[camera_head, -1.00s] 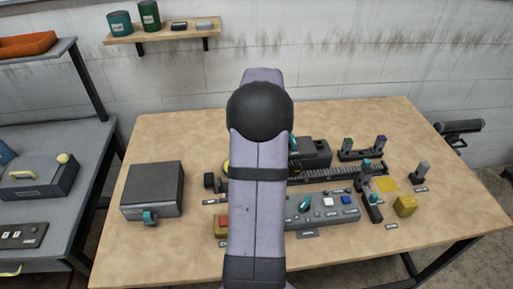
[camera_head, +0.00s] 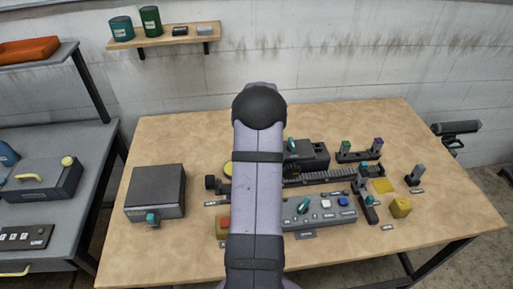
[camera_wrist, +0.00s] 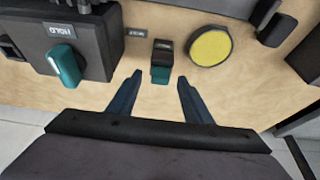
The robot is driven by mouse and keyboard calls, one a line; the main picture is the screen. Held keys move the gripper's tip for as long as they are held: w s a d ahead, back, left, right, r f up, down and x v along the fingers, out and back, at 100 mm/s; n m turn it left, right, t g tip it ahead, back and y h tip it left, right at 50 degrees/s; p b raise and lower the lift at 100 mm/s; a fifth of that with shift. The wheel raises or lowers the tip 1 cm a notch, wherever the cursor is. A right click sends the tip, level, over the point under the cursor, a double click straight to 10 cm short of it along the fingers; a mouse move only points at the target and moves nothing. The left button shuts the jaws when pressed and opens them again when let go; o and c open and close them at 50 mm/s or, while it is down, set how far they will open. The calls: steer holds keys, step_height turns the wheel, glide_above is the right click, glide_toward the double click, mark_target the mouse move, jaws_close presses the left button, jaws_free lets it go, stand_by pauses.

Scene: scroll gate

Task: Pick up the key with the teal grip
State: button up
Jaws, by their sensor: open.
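A small upright key with a dark upper part and a teal grip (camera_wrist: 160,74) shows in the wrist view. It stands on the wooden table between a dark box and a yellow disc. My gripper (camera_wrist: 160,77) is open, with one finger on each side of the teal grip in the picture. I cannot tell how far the fingertips are above it. Nothing is held. In the head view my arm hides the gripper and this key.
The dark box marked HOLD (camera_wrist: 100,35) has a teal handle (camera_wrist: 64,64) left of my fingers. The yellow disc (camera_wrist: 210,46) is close on the right. In the head view, a control panel (camera_head: 325,213) and a rack (camera_head: 325,178) stand right of my arm. A grey box (camera_head: 155,190) stands left.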

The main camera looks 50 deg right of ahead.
steer(key=shift+w+d+f, duration=0.1)
steer(key=shift+f, duration=0.25)
steer(key=c, duration=1.1)
steer(key=shift+c, duration=0.2)
steer(key=shift+r, duration=0.15)
step_height(320, 180, up, 8)
steer(key=b, duration=0.3)
steer(key=s+d+r+m+g+h+p, duration=0.1)
steer(key=s+d+r+m+g+p, duration=0.1)
steer(key=s+d+m+g+p, duration=0.2)
steer(key=s+d+m+p, duration=0.3)
steer(key=s+d+m, duration=0.5)
steer(key=s, duration=0.5)
steer(key=shift+d, duration=0.95)
